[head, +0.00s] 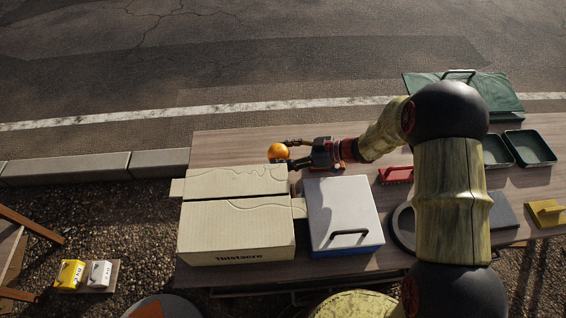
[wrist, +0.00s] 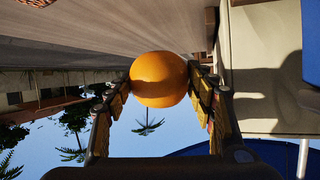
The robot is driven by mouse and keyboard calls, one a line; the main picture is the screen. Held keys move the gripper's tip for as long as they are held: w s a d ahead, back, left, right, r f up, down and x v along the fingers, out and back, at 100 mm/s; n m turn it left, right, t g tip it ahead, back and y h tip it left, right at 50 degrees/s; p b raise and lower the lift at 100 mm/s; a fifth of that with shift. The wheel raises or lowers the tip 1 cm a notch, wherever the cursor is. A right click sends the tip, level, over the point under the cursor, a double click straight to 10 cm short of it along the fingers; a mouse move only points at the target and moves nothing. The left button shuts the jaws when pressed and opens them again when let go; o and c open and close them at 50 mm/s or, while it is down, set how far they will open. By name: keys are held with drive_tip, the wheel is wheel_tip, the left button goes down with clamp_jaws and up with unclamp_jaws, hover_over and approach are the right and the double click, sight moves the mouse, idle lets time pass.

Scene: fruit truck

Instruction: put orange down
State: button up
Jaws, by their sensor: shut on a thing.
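The orange (head: 278,152) is round and bright. In the head view it is at the tip of my gripper (head: 288,154), near the far edge of the wooden table (head: 230,143) and just behind the cardboard box. In the wrist view the orange (wrist: 158,79) sits between the two fingers of my gripper (wrist: 160,88), which touch it on both sides. My gripper is shut on it. Whether the orange touches the tabletop is hard to tell; the wrist view shows sky below and around it.
A red item (head: 396,175), green trays (head: 528,148) and a green case (head: 490,97) are to the right. Bare tabletop lies behind the cardboard box.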

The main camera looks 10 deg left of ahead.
wheel_tip(320, 180, down, 4)
drive_tip(key=shift+f+b, duration=0.1)
drive_tip(key=shift+b, duration=0.5)
drive_tip(key=o, duration=1)
drive_tip(key=shift+f, duration=0.1)
drive_tip(key=shift+o, duration=0.2)
drive_tip(key=shift+d+r, duration=0.15)
drive_tip(key=shift+r, duration=0.1)
drive_tip(key=shift+p+v, duration=1.2)
drive_tip(key=shift+v, duration=2.4)
